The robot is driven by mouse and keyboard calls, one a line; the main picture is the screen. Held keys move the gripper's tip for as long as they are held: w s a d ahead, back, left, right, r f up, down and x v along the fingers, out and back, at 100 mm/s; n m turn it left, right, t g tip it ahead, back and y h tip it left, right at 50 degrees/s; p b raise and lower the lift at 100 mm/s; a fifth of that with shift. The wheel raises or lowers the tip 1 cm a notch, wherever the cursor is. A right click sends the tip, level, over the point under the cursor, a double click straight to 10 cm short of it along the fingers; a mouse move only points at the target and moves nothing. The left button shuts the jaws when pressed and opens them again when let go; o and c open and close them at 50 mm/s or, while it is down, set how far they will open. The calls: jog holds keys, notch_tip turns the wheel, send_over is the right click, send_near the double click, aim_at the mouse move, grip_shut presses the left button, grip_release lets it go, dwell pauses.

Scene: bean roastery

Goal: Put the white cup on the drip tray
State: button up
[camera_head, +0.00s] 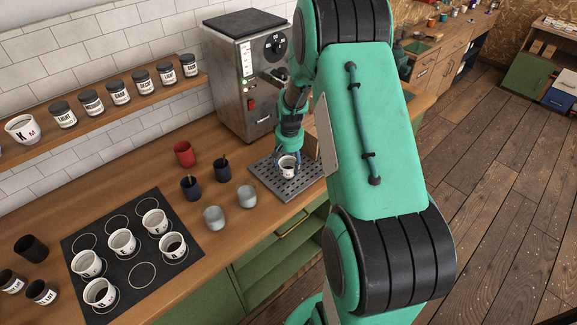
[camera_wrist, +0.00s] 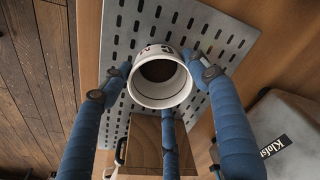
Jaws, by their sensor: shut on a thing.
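The white cup (camera_head: 288,168) with dark lettering is held upright among my gripper's blue fingers, over the drip tray. In the wrist view the cup (camera_wrist: 160,98) shows its open rim and dark inside. My gripper (camera_head: 287,158) is shut on the cup; in the wrist view the gripper (camera_wrist: 158,75) has fingers on both sides and one below in the picture. The drip tray (camera_head: 302,190) is a grey slotted plate on the counter; it also shows in the wrist view (camera_wrist: 208,28). I cannot tell whether the cup's base touches it.
A grey coffee machine (camera_head: 243,85) stands behind the tray. A wooden box (camera_wrist: 145,135) is close to the cup. A red cup (camera_head: 184,154), dark cups and grey cups (camera_head: 247,196) stand left of the tray. A black mat (camera_head: 190,249) holds several white lettered cups.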

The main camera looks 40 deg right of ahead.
jog(key=shift+f, duration=0.45)
jog(key=o, duration=1.3)
jog(key=shift+f, duration=0.15)
jog(key=shift+r, duration=0.2)
jog(key=r, duration=0.4)
jog(key=r+p, duration=0.1)
jog(key=r, duration=0.3)
jog(key=s+r, duration=0.1)
jog(key=r, duration=0.3)
jog(key=shift+s+a, duration=0.1)
jog(key=shift+a, duration=0.25)
jog(key=shift+o, duration=0.6)
jog(key=shift+f, duration=0.1)
